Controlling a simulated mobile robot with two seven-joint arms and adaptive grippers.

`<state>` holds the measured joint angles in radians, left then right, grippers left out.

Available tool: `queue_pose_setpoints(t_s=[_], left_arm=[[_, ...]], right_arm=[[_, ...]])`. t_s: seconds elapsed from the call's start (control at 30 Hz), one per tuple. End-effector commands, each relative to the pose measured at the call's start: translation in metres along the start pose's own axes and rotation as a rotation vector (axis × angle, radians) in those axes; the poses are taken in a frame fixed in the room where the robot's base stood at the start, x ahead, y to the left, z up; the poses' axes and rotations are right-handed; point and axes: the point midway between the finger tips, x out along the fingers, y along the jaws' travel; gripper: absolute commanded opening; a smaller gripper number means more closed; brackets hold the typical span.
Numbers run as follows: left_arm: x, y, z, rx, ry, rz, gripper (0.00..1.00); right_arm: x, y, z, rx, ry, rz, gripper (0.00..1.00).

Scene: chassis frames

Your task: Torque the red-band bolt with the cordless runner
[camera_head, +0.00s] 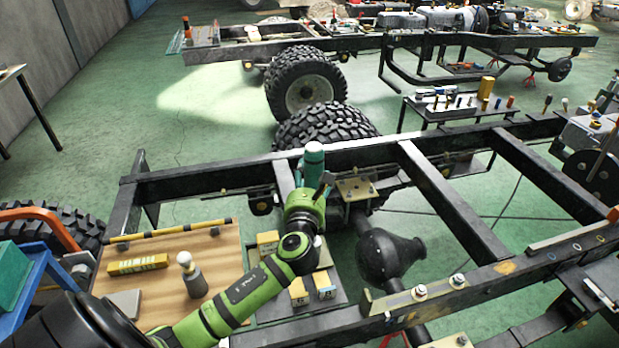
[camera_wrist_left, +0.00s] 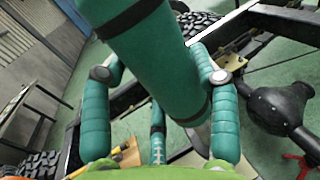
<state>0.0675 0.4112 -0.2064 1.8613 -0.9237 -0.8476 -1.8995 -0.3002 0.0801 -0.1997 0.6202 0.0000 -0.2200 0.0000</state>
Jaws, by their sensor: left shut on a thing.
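My left gripper (camera_head: 316,182) is shut on a teal cylindrical tool, which looks like the cordless runner (camera_head: 313,160). It holds the tool over the far side of the near chassis, by a brass-coloured bracket plate (camera_head: 357,189). In the left wrist view the runner (camera_wrist_left: 155,60) is a thick teal cylinder with dark bands, tilted between the teal fingers. Its working end is not clear. Silver bolts (camera_head: 420,292) stand on the near rail, with small coloured rings (camera_head: 577,247) further right. I cannot make out which bolt has the red band. My right gripper is not in view.
A wooden board (camera_head: 215,262) at left holds a yellow box (camera_head: 138,264), a yellow-black bar (camera_head: 170,231) and a white-topped bottle (camera_head: 191,275). A dark axle housing (camera_head: 385,257) lies between the rails. A tyre (camera_head: 325,125) stands behind. A tool bench (camera_head: 455,105) is further back.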

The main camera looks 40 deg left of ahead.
Motion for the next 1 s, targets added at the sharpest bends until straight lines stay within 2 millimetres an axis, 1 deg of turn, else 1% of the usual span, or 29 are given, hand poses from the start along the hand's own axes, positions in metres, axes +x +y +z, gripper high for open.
queue_pose_setpoints(t_s=[0.57, 1.0], left_arm=[[-0.0004, -0.0001, -0.0070, 0.001, 0.007, 0.000, 0.02], [-0.0013, -0.0008, -0.0081, -0.001, 0.011, -0.002, 0.02]], right_arm=[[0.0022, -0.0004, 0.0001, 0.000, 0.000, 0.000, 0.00], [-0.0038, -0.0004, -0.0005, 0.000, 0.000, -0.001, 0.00]])
